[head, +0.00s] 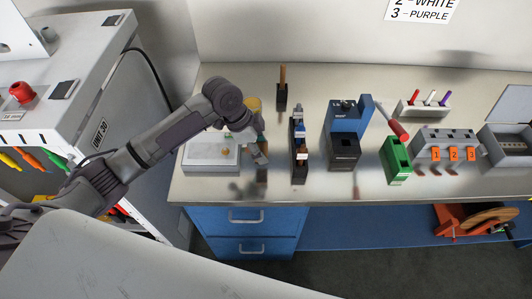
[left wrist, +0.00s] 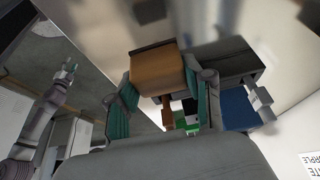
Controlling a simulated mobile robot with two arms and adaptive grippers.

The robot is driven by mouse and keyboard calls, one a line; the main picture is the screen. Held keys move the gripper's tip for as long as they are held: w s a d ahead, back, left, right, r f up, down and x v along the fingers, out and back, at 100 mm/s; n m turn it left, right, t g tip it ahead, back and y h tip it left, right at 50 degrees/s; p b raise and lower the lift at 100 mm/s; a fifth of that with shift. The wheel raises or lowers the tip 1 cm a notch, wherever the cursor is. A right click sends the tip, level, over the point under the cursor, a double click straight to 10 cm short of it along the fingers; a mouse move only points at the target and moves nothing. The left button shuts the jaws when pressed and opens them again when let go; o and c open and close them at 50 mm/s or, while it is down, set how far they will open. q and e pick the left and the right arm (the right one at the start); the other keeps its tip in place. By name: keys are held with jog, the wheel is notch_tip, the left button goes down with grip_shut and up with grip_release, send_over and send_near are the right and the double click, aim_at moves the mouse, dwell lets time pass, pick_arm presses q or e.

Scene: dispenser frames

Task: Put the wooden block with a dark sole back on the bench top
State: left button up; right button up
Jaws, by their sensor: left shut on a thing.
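The wooden block (left wrist: 157,74), orange-brown with a dark sole along one edge, sits between the teal-padded fingers of my left gripper (left wrist: 165,88) in the left wrist view. The gripper is shut on it. Whether the block touches the bench is unclear. My right gripper (left wrist: 70,69) shows small at the left of the left wrist view; its opening cannot be made out.
A dark rack of tools (head: 299,150) stands just right of my left gripper. A blue dispenser frame (head: 345,130), a green block holder (head: 396,160) and a grey unit with orange tags (head: 447,148) follow to the right. Bare bench shows along the front edge.

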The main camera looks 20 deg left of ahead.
aim_at(261, 167)
pick_arm(q)
jog(key=shift+f, duration=0.75)
notch_tip(261, 167, down, 3)
jog(key=shift+f+p, duration=0.1)
jog(key=shift+p, duration=0.3)
jog(key=shift+f, duration=0.2)
pick_arm(e)
jog(key=shift+w+d+r, duration=0.25)
jog(key=shift+d+r, duration=0.15)
jog(key=shift+r, duration=0.1)
pick_arm(q)
jog(key=shift+f, duration=0.1)
jog(key=o, duration=1.1)
pick_arm(e)
jog(key=shift+s+a, duration=0.1)
